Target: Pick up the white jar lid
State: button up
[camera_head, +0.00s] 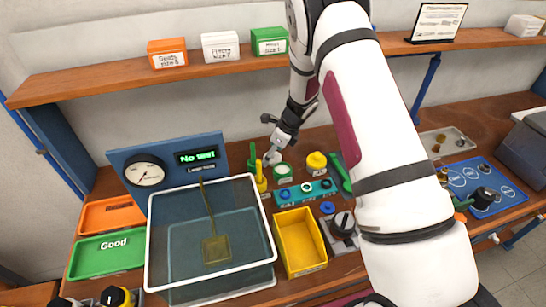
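My gripper (276,149) reaches down to the back of the workbench, among small green and yellow parts. It is small and partly hidden in this view, so whether its fingers are open or shut does not show. A small whitish round shape (272,158) is at the gripper's tip. I cannot tell whether it is the white jar lid or part of the gripper, nor whether it is held. A green round part with a pale top (283,170) stands just right of and below the tip. A yellow round part (316,162) stands further right.
A clear white-rimmed box (262,222) stands in front of a blue gauge panel (215,147). A yellow bin (300,240), teal rack (306,193) and black-knobbed device (343,224) sit nearby. Green (108,256) and orange (105,215) trays lie left. A shelf (110,79) runs above.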

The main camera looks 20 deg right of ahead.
jog(key=c, duration=0.8)
jog(key=shift+r, duration=0.1)
